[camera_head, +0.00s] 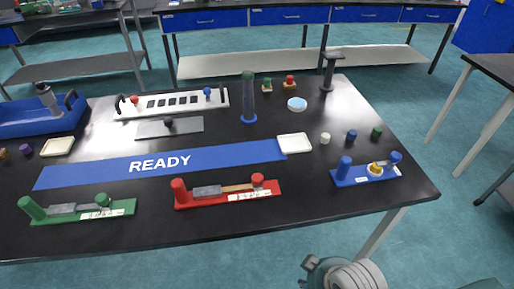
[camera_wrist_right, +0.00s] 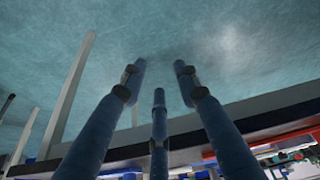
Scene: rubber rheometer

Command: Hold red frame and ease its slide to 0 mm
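The red frame (camera_head: 215,201) lies on the black table near its front edge, in the middle of the head view. It has a red post at each end, a grey slide block (camera_head: 207,191) toward the left, a thin brown strip to its right and a white label. My right gripper (camera_wrist_right: 159,74) shows in the right wrist view with its fingers spread and nothing between them, over the floor by the table edge. Part of my right arm is at the bottom of the head view, apart from the red frame. My left gripper is in neither view.
A green frame (camera_head: 75,216) lies left of the red one and a blue frame (camera_head: 350,181) lies right. A blue READY strip (camera_head: 100,172) is behind. A clear cylinder (camera_head: 248,95), white rack (camera_head: 155,111) and blue tray (camera_head: 20,129) stand farther back.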

